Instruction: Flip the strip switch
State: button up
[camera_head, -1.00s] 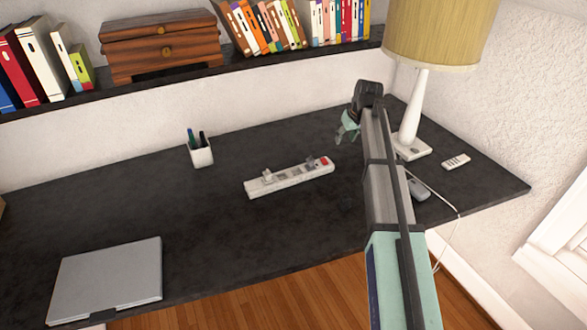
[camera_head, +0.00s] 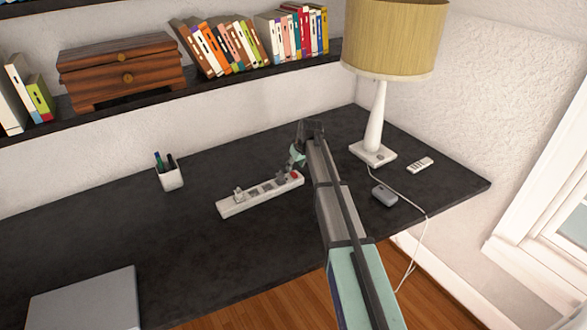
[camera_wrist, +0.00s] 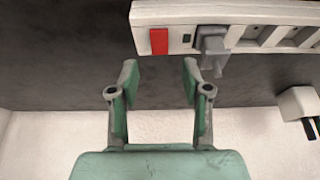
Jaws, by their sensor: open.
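A white power strip (camera_head: 255,197) lies on the dark desk in the head view, with its red switch (camera_head: 295,176) at its right end. In the wrist view the strip (camera_wrist: 178,14) runs along the top, and the red switch (camera_wrist: 159,41) is at its left end, beside a grey plug (camera_wrist: 212,46). My gripper (camera_wrist: 158,68) is open and empty; its fingers point toward the switch end and appear apart from it. In the head view my gripper (camera_head: 294,158) is above the strip's right end and partly hidden by my arm.
A pen cup (camera_head: 170,178) stands left of the strip and also shows in the wrist view (camera_wrist: 297,103). A lamp (camera_head: 374,153), a remote (camera_head: 419,165) and a grey device (camera_head: 384,195) are to the right. A laptop (camera_head: 85,302) lies front left. Bare desk surrounds the strip.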

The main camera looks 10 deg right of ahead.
aim_at(292, 173)
jog(key=shift+p+x, duration=0.35)
jog(key=shift+x, duration=1.7)
grip_shut()
